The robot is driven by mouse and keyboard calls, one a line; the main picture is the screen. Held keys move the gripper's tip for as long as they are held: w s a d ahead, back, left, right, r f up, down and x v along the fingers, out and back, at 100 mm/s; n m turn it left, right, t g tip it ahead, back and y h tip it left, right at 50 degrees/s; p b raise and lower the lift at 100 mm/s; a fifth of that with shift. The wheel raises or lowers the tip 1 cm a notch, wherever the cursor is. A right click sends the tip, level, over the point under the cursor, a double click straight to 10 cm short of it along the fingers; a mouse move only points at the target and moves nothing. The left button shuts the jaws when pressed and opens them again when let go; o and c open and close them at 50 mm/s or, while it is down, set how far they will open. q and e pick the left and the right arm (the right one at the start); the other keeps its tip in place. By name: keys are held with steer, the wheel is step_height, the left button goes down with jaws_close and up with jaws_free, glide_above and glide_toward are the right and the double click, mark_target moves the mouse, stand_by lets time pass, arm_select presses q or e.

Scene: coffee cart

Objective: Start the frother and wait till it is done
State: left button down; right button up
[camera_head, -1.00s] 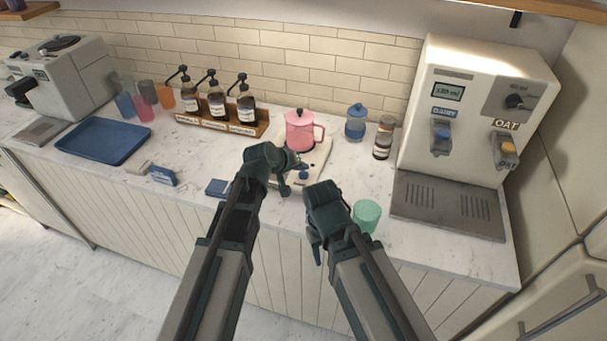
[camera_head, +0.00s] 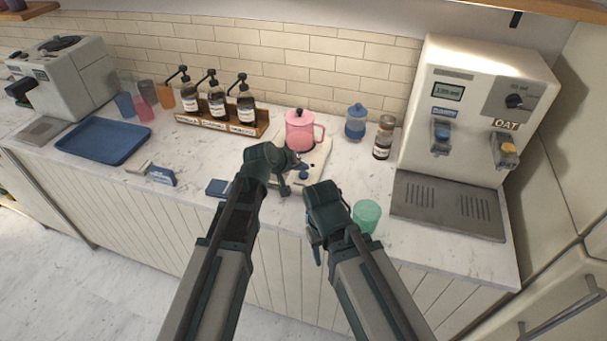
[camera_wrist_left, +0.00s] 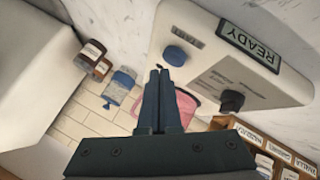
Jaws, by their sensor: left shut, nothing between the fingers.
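The frother has a pale base (camera_head: 316,175) on the counter with a pink pitcher (camera_head: 299,131) with a black lid knob standing on it. In the left wrist view the base (camera_wrist_left: 205,25) shows a display (camera_wrist_left: 250,47) reading READY, a blue button (camera_wrist_left: 175,56) and a black knob (camera_wrist_left: 231,100). The pink pitcher (camera_wrist_left: 186,104) is partly hidden behind my fingers. My left gripper (camera_head: 288,186) is shut and empty, over the front left of the base. In the wrist view its fingertips (camera_wrist_left: 159,70) show close beside the blue button; contact cannot be told. My right gripper (camera_head: 316,250) hangs at the counter's front edge, its jaws unclear.
A green cup (camera_head: 367,215) stands right of my right gripper. Syrup bottles in a wooden rack (camera_head: 222,124) stand behind left. A milk dispenser (camera_head: 470,110) is at right.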

mark_target(302, 177)
arm_select(q)
steer(key=shift+f, duration=0.15)
steer(key=shift+f+b, duration=0.25)
steer(key=shift+b, duration=0.2)
steer(key=shift+f+b, duration=0.5)
steer(key=shift+f, duration=0.05)
stand_by(0.7)
steer(key=shift+r, duration=0.1)
steer(key=shift+r+p, duration=0.9)
steer(key=shift+p, duration=0.1)
step_height(302, 177, up, 5)
steer(key=p, duration=0.5)
